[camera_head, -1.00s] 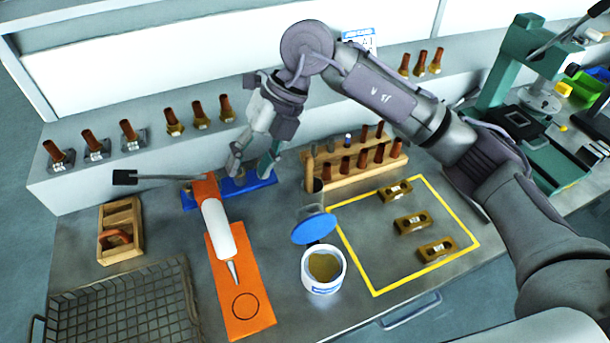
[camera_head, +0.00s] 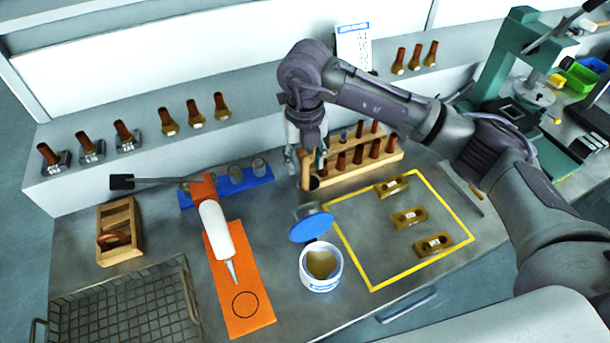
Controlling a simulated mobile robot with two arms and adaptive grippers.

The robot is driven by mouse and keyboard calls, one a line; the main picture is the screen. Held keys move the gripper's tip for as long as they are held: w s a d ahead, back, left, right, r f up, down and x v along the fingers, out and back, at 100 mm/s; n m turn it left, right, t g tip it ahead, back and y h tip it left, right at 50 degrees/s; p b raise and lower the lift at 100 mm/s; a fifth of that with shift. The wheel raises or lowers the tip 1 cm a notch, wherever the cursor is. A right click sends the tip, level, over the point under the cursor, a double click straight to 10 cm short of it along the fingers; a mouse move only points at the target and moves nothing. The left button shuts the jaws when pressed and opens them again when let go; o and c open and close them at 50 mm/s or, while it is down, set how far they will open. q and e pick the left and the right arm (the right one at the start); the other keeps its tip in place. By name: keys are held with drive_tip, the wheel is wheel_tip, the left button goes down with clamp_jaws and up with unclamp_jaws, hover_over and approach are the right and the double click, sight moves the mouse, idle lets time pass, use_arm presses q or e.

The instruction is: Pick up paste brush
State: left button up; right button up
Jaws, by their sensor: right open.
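My right gripper (camera_head: 305,164) is open and points down over this handle. Its fingers show on either side of the handle's top, and I cannot tell whether they touch it. The gripper partly hides the handle and the rack's left end. My left gripper is not in view.
The wooden rack (camera_head: 372,167) holds several brown-handled tools. An open paste tub (camera_head: 307,277) with a blue lid (camera_head: 312,228) stands in front. An orange mat (camera_head: 250,318), a blue holder (camera_head: 262,178) and a wire basket (camera_head: 62,322) lie to the left. A yellow-outlined area is at right.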

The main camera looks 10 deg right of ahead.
sight(305, 174)
drive_tip(key=f, duration=0.1)
drive_tip(key=f+p, duration=0.1)
drive_tip(key=f, duration=0.1)
drive_tip(key=shift+s+f, duration=0.25)
drive_tip(key=shift+f, duration=0.35)
clamp_jaws()
drive_tip(key=shift+r, duration=0.15)
wheel_tip(305, 174, up, 9)
drive_tip(key=b, duration=0.2)
drive_tip(key=shift+r+b, duration=0.1)
drive_tip(key=shift+b, duration=0.25)
drive_tip(key=shift+r, duration=0.3)
